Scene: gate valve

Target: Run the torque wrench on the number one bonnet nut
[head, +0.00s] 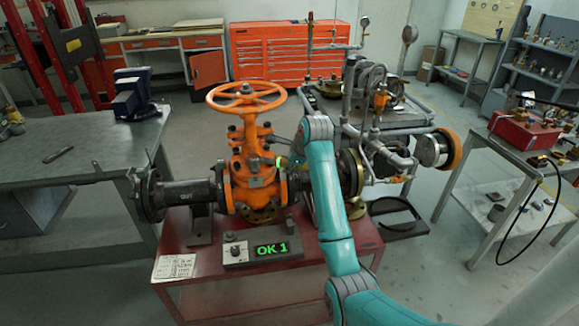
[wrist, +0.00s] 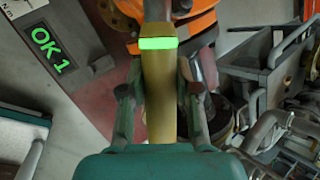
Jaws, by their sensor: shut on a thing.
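The orange gate valve (head: 243,165) with its handwheel stands on the red bench, joined to dark pipe. In the head view my gripper (head: 290,160) is at the right side of the valve's bonnet, partly hidden by my arm. In the wrist view my gripper (wrist: 160,110) is shut on the yellow-brown torque wrench (wrist: 158,85), whose band glows green. The wrench reaches toward the orange valve body (wrist: 195,25); its far end is out of frame, so its seat on a nut cannot be seen. A display box (head: 263,249) reads "OK 1" in green.
The red bench (head: 310,275) carries the valve, pipe flanges and a paper sheet (head: 174,267). Grey pipework (head: 380,130) stands close behind my arm. A workbench with a vise (head: 133,95) is at left, a table with a red box (head: 525,130) at right.

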